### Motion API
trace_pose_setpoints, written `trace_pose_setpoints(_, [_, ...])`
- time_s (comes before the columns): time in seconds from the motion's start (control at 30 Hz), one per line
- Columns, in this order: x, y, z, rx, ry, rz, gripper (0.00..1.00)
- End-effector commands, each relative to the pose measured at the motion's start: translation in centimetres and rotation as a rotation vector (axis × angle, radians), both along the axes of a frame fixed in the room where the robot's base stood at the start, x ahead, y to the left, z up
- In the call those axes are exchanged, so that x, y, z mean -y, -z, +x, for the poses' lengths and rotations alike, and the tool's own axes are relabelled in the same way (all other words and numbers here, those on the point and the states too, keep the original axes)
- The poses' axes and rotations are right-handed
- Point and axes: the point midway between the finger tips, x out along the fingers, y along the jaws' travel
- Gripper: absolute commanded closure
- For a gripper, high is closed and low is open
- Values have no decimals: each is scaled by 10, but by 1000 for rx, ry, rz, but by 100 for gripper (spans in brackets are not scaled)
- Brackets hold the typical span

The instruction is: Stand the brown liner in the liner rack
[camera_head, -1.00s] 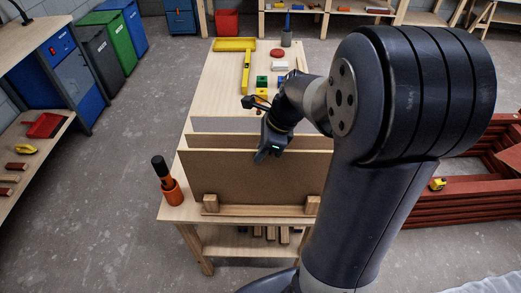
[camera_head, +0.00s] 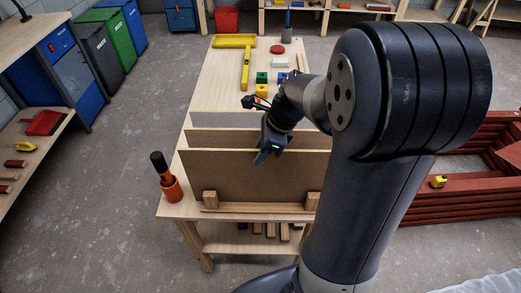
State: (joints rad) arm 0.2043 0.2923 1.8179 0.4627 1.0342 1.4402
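The brown liner (camera_head: 245,177) is a wide, thin brown panel. It stands on edge near the front end of the light wood table (camera_head: 178,211), behind the rack's front rail. The liner rack (camera_head: 258,208) shows as a low wooden rail with two short posts in front of the panel. My gripper (camera_head: 261,158) is at the liner's top edge, a little left of the edge's right half, with a finger showing in front of the face. Its other finger is hidden, so its grip on the edge cannot be told. The liner's lower edge is mostly hidden by the rail.
Another panel (camera_head: 215,136) stands behind the liner. An orange cup (camera_head: 172,190) with a black-handled tool is at the left front corner. Coloured blocks (camera_head: 262,78), a yellow tool (camera_head: 246,70) and a yellow tray (camera_head: 233,41) lie further back. Red beams (camera_head: 462,190) are stacked at right.

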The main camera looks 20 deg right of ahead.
Motion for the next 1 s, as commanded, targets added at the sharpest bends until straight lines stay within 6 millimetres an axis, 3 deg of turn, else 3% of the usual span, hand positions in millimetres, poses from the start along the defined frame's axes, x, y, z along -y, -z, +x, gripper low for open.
trace_pose_setpoints(0.37, [3,-7,-1,0,1,0,66])
trace_pose_setpoints(0.8, [33,-82,-10,2,1,-2,66])
trace_pose_setpoints(1.0, [39,-98,-13,-1,1,-1,66])
